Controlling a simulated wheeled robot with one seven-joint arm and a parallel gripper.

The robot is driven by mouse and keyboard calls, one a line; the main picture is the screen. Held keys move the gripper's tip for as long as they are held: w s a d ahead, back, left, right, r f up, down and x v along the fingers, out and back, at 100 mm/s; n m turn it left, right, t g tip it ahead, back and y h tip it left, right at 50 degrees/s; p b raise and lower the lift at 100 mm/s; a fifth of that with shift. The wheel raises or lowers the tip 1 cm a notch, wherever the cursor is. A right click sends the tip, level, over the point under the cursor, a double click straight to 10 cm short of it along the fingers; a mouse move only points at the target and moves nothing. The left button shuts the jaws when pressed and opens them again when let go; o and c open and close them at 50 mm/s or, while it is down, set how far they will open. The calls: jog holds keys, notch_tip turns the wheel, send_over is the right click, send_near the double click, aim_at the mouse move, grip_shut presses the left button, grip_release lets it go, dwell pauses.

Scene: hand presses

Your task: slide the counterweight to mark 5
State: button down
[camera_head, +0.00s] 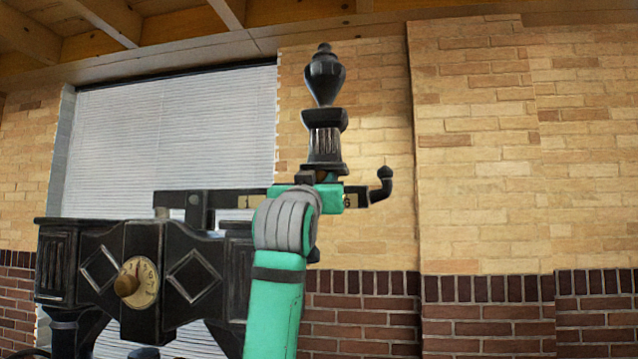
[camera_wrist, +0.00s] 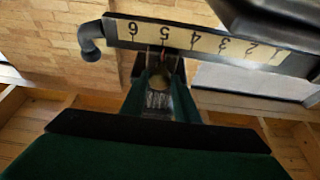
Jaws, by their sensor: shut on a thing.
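The black counterweight (camera_head: 324,82), shaped like an urn on a fluted post, stands upright on the horizontal beam (camera_head: 380,189). My gripper (camera_head: 318,182) is shut on its lower part at the beam. In the wrist view, my gripper's fingers (camera_wrist: 158,70) close on both sides of the counterweight (camera_wrist: 158,98). The cream number scale (camera_wrist: 205,42) runs along the beam and appears upside down, with 6 towards the hooked end. A small reddish pointer between the fingers appears close to the 5. My gripper hides part of the scale in the head view.
The black press body (camera_head: 95,265) with a round brass-knobbed dial (camera_head: 136,283) stands left of my arm. The beam ends at right in an upturned hook (camera_head: 385,178). A brick wall and a shuttered window lie behind. Space right of the hook is free.

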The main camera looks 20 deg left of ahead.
jog(key=shift+s+d+r, duration=0.1)
jog(key=shift+d+r, duration=0.1)
jog(key=shift+d, duration=0.05)
jog(key=c, duration=1.4)
grip_release()
jog(key=shift+a+f, duration=0.1)
jog(key=shift+f, duration=0.1)
